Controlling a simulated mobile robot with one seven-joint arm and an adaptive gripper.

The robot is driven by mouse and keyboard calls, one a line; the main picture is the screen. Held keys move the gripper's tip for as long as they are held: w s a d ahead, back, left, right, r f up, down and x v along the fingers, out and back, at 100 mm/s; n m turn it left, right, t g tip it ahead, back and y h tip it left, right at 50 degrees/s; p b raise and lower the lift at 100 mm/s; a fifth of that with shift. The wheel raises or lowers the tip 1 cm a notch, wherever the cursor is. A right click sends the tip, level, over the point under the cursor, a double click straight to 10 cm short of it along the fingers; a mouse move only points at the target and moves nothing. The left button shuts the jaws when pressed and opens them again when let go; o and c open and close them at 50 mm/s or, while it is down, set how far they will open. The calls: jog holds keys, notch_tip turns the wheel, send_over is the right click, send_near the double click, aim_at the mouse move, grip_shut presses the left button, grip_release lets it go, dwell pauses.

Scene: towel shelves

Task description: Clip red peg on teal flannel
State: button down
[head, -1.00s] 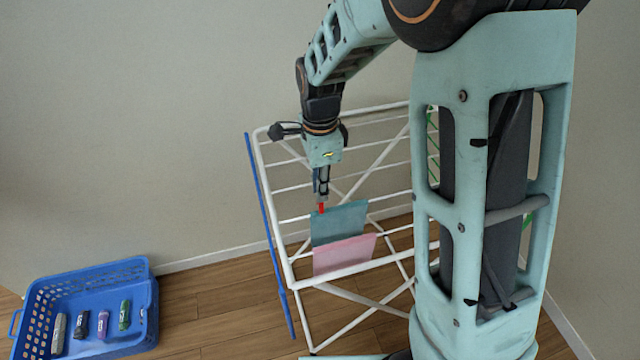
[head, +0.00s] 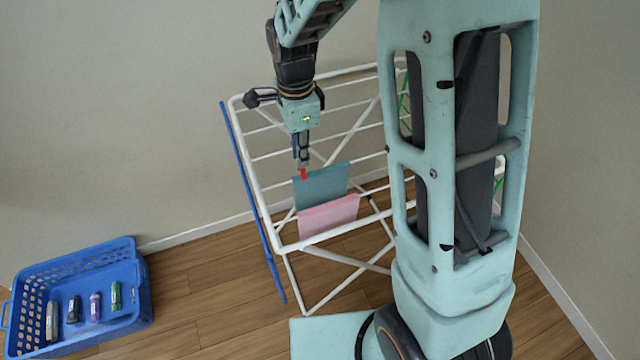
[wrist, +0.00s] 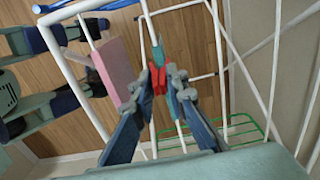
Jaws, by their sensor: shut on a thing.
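The teal flannel (head: 322,187) hangs over a rod of the white drying rack (head: 283,245). In the wrist view it shows edge-on as a narrow teal strip (wrist: 158,54). My gripper (head: 303,166) points down above the flannel's left end and is shut on the red peg (head: 303,174). In the wrist view the red peg (wrist: 158,80) sits between my fingertips (wrist: 160,80), with teal cloth beside and just below it. The peg is at the flannel's top edge; I cannot tell whether its jaws straddle the cloth.
A pink flannel (head: 328,215) hangs on the rod in front of the teal one. A blue basket (head: 140,290) with several rolled items stands on the floor at the lower left. The rack's rods surround my gripper. Wooden floor between basket and rack is clear.

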jog(key=shift+f+b, duration=1.1)
jog(key=shift+f, duration=0.4)
dwell(0.4)
jog(key=c, duration=1.8)
grip_release()
jog(key=shift+o, duration=1.4)
notch_tip(320, 180, up, 7)
jog(key=p, duration=0.5)
